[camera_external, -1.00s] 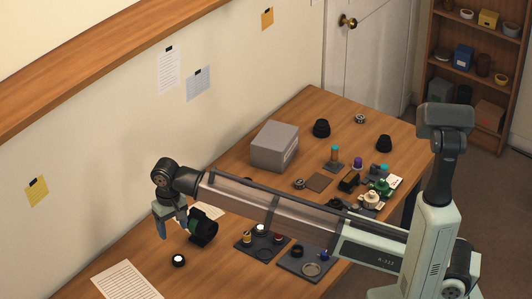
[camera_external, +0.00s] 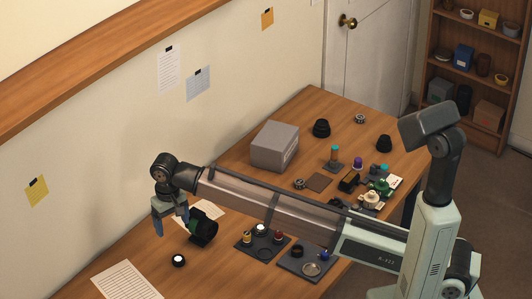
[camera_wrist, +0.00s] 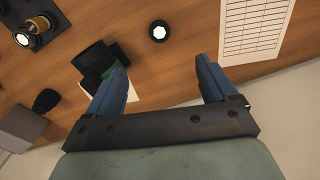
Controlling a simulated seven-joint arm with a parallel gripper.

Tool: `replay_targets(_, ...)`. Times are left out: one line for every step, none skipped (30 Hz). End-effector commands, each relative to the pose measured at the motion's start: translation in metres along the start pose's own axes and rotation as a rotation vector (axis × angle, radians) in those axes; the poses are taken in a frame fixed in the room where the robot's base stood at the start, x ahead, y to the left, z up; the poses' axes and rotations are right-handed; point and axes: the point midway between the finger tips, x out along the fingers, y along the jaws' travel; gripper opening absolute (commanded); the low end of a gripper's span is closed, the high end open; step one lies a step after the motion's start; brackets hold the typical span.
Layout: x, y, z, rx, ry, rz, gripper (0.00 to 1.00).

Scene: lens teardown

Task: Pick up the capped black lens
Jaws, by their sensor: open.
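My gripper (camera_external: 171,228) hangs over the near left part of the table, open and empty; its two blue fingers (camera_wrist: 161,72) are apart in the wrist view. A short black round piece with a white top (camera_external: 178,260) stands on the table below and in front of it, and shows (camera_wrist: 158,31) beyond the fingertips. Two black lens-like pieces stand far back, one left (camera_external: 321,128) and one right (camera_external: 384,144). I cannot tell which is the capped lens.
A grey box (camera_external: 275,147) stands by the wall. Two dark trays with small parts (camera_external: 291,266) lie right of the barrel, and several small parts crowd the table's right side. A printed sheet (camera_external: 127,281) lies at the near left. Bare wood surrounds the white-topped piece.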

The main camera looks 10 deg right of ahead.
Motion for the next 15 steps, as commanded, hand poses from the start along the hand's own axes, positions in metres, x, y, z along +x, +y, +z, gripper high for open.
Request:
replay_targets(-0.012,-0.001,-0.001,0.0,0.002,-0.001,0.85)
replay_targets(-0.017,-0.001,-0.001,0.0,0.002,-0.001,0.85)
replay_targets(-0.026,-0.001,-0.001,0.0,0.002,-0.001,0.85)
replay_targets(-0.033,-0.001,-0.001,0.0,0.003,-0.002,0.85)
replay_targets(-0.04,-0.001,-0.002,0.0,0.002,-0.002,0.85)
replay_targets(-0.049,-0.001,-0.001,0.0,0.002,-0.001,0.85)
replay_targets(-0.055,-0.001,-0.002,0.0,0.002,-0.001,0.85)
replay_targets(-0.051,0.011,-0.006,-0.017,0.001,-0.003,0.85)
replay_targets(-0.049,0.02,-0.01,-0.04,0.001,-0.007,0.85)
replay_targets(-0.049,0.027,-0.014,-0.056,0.001,-0.009,0.85)
replay_targets(-0.049,0.033,-0.017,-0.074,0.002,-0.012,0.85)
replay_targets(-0.049,0.043,-0.022,-0.097,0.003,-0.016,0.85)
replay_targets(-0.049,0.05,-0.025,-0.115,0.004,-0.019,0.85)
replay_targets(-0.049,0.057,-0.029,-0.134,0.006,-0.022,0.85)
replay_targets(-0.049,0.068,-0.034,-0.16,0.008,-0.026,0.85)
